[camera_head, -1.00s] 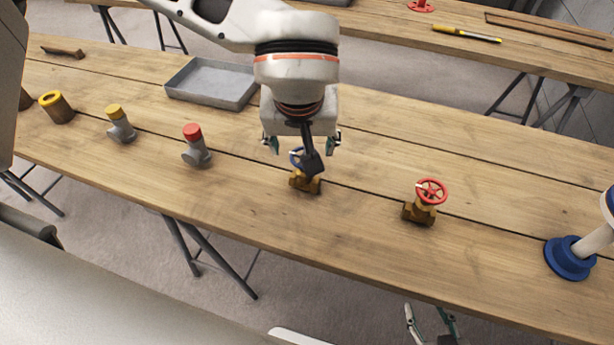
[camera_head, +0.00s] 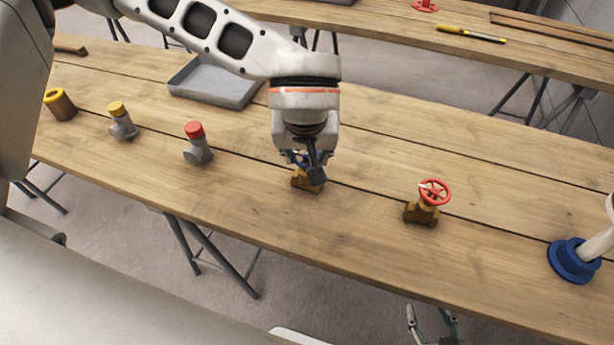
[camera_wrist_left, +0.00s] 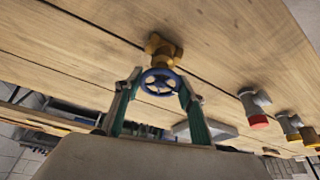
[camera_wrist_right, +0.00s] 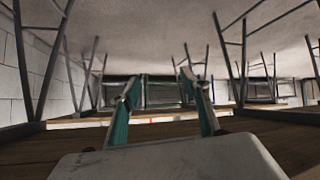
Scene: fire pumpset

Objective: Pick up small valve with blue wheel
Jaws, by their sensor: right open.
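The small valve with the blue wheel has a brass body (camera_head: 304,183) and stands on the wooden table. My left gripper (camera_head: 306,160) is over it from above and hides most of the wheel. In the left wrist view the blue wheel (camera_wrist_left: 160,82) sits between the two fingers, which close in on its rim from both sides. The brass body (camera_wrist_left: 162,48) shows beyond it, against the tabletop. My right gripper (camera_head: 432,318) is open and empty, low beyond the table's front edge; its spread fingers show in the right wrist view (camera_wrist_right: 160,88).
A similar valve with a red wheel (camera_head: 424,203) stands to the right. A blue-flanged pipe (camera_head: 574,262) is at far right. Red-capped (camera_head: 197,145) and yellow-capped (camera_head: 122,122) fittings and a yellow ring part (camera_head: 60,104) are left. A grey tray (camera_head: 214,82) lies behind.

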